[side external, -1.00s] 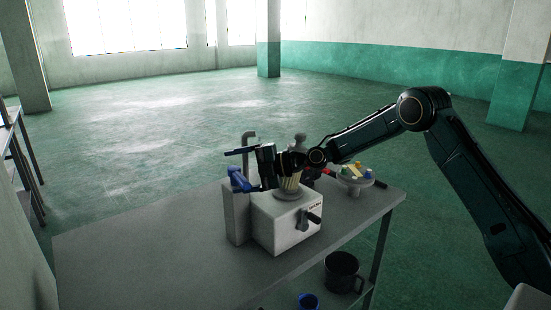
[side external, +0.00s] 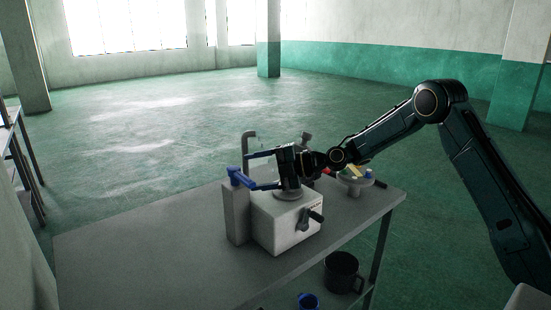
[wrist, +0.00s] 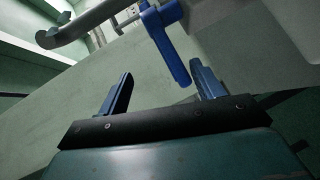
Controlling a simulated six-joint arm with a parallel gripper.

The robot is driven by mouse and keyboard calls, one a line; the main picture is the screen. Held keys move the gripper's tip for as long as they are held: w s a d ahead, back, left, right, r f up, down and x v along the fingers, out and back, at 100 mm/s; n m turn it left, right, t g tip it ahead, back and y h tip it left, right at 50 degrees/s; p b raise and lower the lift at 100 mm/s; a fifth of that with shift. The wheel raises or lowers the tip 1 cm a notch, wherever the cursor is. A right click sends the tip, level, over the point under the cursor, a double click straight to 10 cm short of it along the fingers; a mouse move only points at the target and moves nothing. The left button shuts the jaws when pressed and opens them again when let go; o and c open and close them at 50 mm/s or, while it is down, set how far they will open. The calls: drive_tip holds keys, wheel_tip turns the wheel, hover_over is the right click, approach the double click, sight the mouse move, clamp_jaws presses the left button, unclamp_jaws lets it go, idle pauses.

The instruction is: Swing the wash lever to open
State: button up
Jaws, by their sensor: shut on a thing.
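The wash lever (side external: 241,177) is a blue handle on top of a grey post beside the white machine. In the wrist view the blue lever (wrist: 172,50) reaches down between the blue fingertips, close to the right finger. My gripper (side external: 250,170) is level and points left over the machine, with its fingers at the lever. A grey bent spout (side external: 249,137) rises behind the lever and shows at upper left in the wrist view (wrist: 85,22).
The white machine (side external: 273,232) with a dark side knob (side external: 315,215) stands on the grey table (side external: 150,240). A small round stand (side external: 355,181) with coloured pieces is to the right. A dark mug (side external: 342,272) and a blue cup (side external: 308,302) are lower down. The table's left side is clear.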

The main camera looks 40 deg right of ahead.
drive_tip(key=shift+s+d+r, duration=0.75)
drive_tip(key=shift+s+r, duration=0.05)
drive_tip(key=shift+r, duration=0.05)
drive_tip(key=shift+c, duration=1.3)
drive_tip(key=f+v, duration=0.1)
drive_tip(key=v, duration=0.5)
drive_tip(key=shift+s+d+f, duration=0.15)
drive_tip(key=shift+d+f, duration=0.1)
drive_tip(key=shift+f, duration=0.25)
